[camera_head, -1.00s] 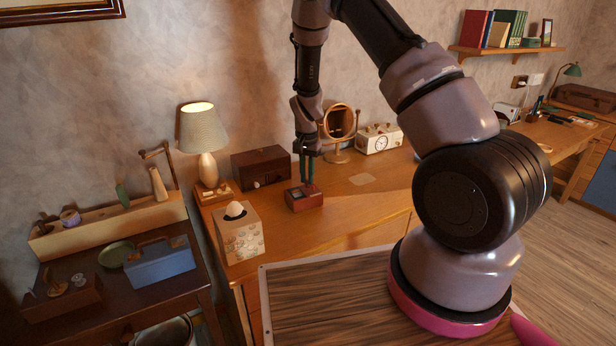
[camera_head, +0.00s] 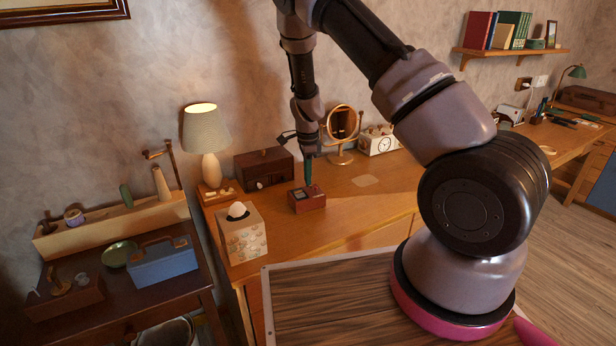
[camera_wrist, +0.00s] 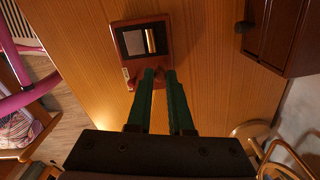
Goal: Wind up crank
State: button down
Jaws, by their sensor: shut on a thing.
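A small red-brown box (camera_head: 306,203) with a dark window in its top stands on the wooden desk. It also shows in the wrist view (camera_wrist: 126,56), where the window holds a pale strip. My gripper (camera_head: 309,185) points down at the box's top, at the edge nearer the wrist. In the wrist view my green fingers (camera_wrist: 160,76) are close together, with a small reddish part, seemingly the crank's knob (camera_wrist: 160,74), between their tips. The fingers hide most of it, and I cannot make out the crank's arm.
A dark wooden chest (camera_head: 264,168) and a round mirror (camera_head: 342,125) stand behind the box. The desk right of the box is mostly clear.

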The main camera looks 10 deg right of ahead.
jog(key=m, duration=0.3)
jog(key=shift+w+m, duration=0.2)
jog(key=shift+m, duration=0.2)
jog(key=m, duration=0.3)
jog(key=shift+w+d+m, duration=0.1)
jog(key=shift+w+m, duration=0.05)
jog(key=shift+m, duration=0.15)
jog(key=m, duration=0.4)
jog(key=shift+w+d+m, duration=0.2)
jog(key=shift+m, duration=0.1)
jog(key=m, duration=0.3)
jog(key=shift+d+m, duration=0.15)
jog(key=shift+m, duration=0.15)
jog(key=m, duration=0.3)
jog(key=shift+d+m, duration=0.2)
jog(key=shift+m, duration=0.1)
jog(key=m, duration=0.3)
jog(key=shift+d+m, duration=0.2)
jog(key=shift+m, duration=0.1)
jog(key=m, duration=0.3)
jog(key=shift+s+d+m, duration=0.1)
jog(key=shift+d+m, duration=0.1)
jog(key=shift+m, duration=0.1)
jog(key=shift+s+d+m, duration=0.15)
jog(key=shift+m, duration=1.65)
